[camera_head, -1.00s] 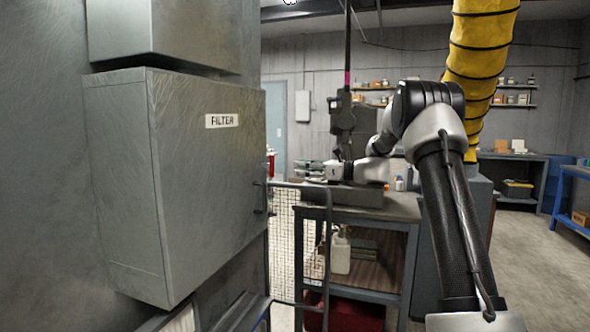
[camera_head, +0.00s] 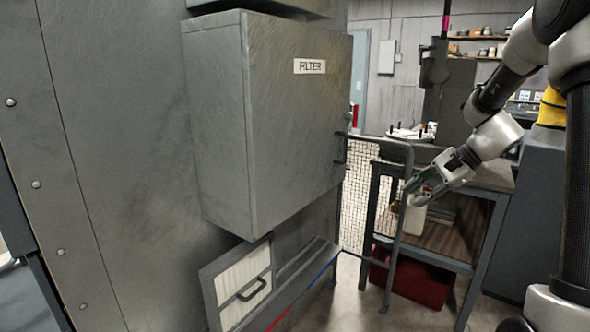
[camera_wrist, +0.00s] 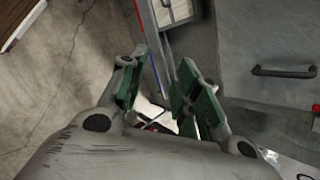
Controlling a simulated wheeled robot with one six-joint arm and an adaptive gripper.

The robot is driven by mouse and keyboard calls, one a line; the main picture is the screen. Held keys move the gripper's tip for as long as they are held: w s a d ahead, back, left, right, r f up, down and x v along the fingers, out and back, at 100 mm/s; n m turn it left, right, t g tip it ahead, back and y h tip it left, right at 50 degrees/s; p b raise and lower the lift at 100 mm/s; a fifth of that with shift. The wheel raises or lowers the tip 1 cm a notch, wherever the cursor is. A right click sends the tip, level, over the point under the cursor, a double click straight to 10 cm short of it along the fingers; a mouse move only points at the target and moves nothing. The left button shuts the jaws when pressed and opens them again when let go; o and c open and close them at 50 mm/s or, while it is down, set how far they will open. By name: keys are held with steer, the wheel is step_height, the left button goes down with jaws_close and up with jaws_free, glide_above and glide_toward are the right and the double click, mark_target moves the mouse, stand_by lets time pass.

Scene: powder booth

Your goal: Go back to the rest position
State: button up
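My gripper (camera_head: 424,187) shows in the head view at the right of centre, at the end of my arm, in front of the workbench and near the grey rail. In the wrist view its two green-padded fingers (camera_wrist: 160,88) stand apart with a gap between them. Nothing is held between them. The gripper is open and points down, with floor and the cabinet's lower part beyond it.
A grey cabinet (camera_head: 215,120) labelled FILTER fills the left. Below it is a pale panel (camera_head: 243,287) with a black handle. A metal rail (camera_head: 410,160) and mesh (camera_head: 356,205) stand beside the workbench (camera_head: 490,176). A red box (camera_head: 415,278) sits under the bench.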

steer(key=s+d+r+n+h, duration=0.1)
steer(key=s+n, duration=0.3)
steer(key=s, duration=0.5)
steer(key=s+d+r+n+t+h, duration=0.1)
steer(key=s+r+n+h, duration=0.3)
steer(key=s, duration=0.6)
steer(key=s+d+r+n+h, duration=0.1)
steer(key=s+r+n+h, duration=0.1)
steer(key=s, duration=0.8)
steer(key=n+h, duration=0.1)
steer(key=n, duration=0.1)
steer(key=shift+r+n, duration=0.15)
steer(key=shift+n, duration=0.25)
steer(key=shift+s, duration=0.1)
